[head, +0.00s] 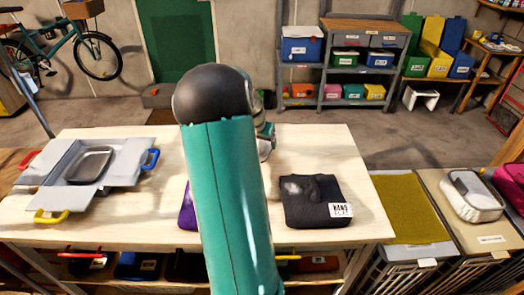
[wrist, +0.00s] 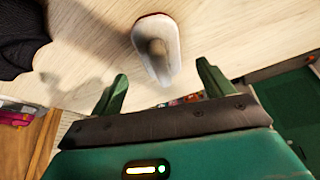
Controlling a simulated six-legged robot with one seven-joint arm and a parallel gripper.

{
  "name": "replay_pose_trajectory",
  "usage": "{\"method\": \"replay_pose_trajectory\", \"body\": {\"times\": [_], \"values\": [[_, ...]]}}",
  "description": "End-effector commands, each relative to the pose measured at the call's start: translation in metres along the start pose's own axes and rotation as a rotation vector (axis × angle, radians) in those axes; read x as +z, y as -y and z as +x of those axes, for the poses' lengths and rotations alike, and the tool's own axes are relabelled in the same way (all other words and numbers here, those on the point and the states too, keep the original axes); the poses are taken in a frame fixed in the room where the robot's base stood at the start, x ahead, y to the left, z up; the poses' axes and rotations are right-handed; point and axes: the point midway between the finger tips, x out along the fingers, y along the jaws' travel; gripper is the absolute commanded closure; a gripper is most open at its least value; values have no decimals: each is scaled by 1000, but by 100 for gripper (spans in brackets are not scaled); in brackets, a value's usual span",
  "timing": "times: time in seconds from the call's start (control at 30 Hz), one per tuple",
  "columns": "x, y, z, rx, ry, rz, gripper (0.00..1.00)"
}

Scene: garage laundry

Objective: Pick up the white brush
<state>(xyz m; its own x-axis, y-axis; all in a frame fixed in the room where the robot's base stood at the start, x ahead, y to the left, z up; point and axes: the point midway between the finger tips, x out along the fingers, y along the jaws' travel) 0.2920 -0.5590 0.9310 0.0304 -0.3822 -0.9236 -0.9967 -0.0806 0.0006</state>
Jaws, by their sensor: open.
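The white brush (wrist: 170,28), a pale oval with a reddish edge and a greyish raised middle, lies on the wooden tabletop in the wrist view. My gripper (wrist: 162,86) is open, its two green fingers spread apart. The brush is ahead of the fingertips, roughly in line with the gap, and nothing is held. In the head view only part of my gripper (head: 266,140) shows past my arm, over the table. I cannot make out the brush there; my arm covers the middle of the table.
A dark folded cloth with a label (head: 305,192) lies right of my arm. A purple item (head: 187,212) is partly hidden behind it. A grey open box with coloured handles (head: 60,190) stands at the table's left. Bins (head: 405,205) adjoin the right edge. The table's back right is clear.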

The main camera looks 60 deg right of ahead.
Motion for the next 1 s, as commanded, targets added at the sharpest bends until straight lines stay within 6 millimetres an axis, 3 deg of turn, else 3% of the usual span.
{"method": "replay_pose_trajectory", "body": {"times": [0.3, 0.57, 0.6, 0.83, 0.9, 1.0], "values": [[0, 1, 44, 1, 1, 1, 20], [0, 2, 48, -1, -1, 1, 20], [0, 2, 48, -1, -1, 1, 22], [0, 2, 48, -1, -1, 1, 67], [0, 2, 48, -1, -1, 1, 74], [0, 2, 48, -1, -1, 1, 74]]}}
